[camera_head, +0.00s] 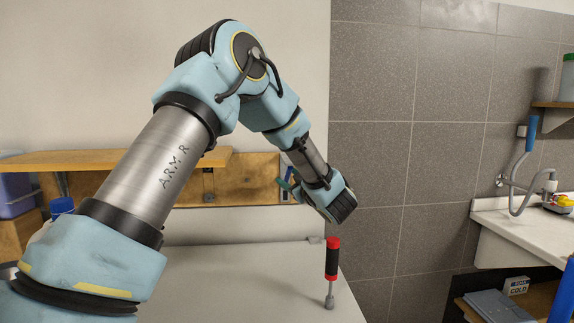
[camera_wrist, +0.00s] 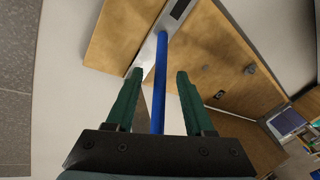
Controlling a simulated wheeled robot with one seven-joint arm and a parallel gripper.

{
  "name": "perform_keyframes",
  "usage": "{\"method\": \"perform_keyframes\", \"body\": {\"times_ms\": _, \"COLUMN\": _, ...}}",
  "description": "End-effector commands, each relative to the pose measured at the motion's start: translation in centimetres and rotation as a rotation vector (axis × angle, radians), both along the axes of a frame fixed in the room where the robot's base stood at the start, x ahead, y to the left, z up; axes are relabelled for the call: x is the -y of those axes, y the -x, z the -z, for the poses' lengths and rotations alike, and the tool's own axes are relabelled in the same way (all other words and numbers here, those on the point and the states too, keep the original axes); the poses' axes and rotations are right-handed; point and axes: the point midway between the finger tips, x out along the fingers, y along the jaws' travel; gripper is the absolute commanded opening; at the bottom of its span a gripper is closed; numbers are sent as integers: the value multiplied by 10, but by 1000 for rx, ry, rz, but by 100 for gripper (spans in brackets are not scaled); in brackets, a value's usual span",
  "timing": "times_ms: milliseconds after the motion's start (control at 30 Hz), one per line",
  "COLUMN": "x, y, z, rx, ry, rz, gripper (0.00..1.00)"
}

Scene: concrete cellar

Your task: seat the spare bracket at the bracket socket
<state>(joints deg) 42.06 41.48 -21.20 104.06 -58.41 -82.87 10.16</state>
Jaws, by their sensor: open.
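My gripper (camera_wrist: 158,76) has green fingers, spread apart and open in the wrist view. A blue rod (camera_wrist: 160,90) shows between the fingers, running up to a grey metal plate (camera_wrist: 180,10) on a wooden panel (camera_wrist: 215,60); I cannot tell whether the fingers touch the rod. In the head view my gripper (camera_head: 287,184) is partly hidden by my wrist, close to the right end of the wooden back panel (camera_head: 240,180). I cannot identify the spare bracket or the bracket socket for certain in either view.
A red and black handled tool (camera_head: 332,262) stands upright on the pale table (camera_head: 235,265) near its right edge. A wooden shelf (camera_head: 110,159) runs along the left. A sink counter (camera_head: 515,225) stands at the right. The table's middle is clear.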

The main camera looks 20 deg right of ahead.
Motion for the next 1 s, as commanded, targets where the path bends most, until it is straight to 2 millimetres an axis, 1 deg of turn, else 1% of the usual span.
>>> {"method": "perform_keyframes", "body": {"times_ms": 33, "x": -1, "y": -6, "z": -1, "rx": -2, "ry": 0, "rz": -1, "gripper": 53}}
{"method": "perform_keyframes", "body": {"times_ms": 133, "x": -1, "y": -12, "z": -1, "rx": -1, "ry": 1, "rz": 0, "gripper": 53}}
{"method": "perform_keyframes", "body": {"times_ms": 367, "x": -1, "y": -13, "z": 1, "rx": -1, "ry": 0, "rz": 0, "gripper": 53}}
{"method": "perform_keyframes", "body": {"times_ms": 833, "x": -1, "y": -13, "z": 1, "rx": -1, "ry": 0, "rz": 0, "gripper": 0}}
{"method": "perform_keyframes", "body": {"times_ms": 1000, "x": -1, "y": -13, "z": 1, "rx": -1, "ry": 0, "rz": 0, "gripper": 0}}
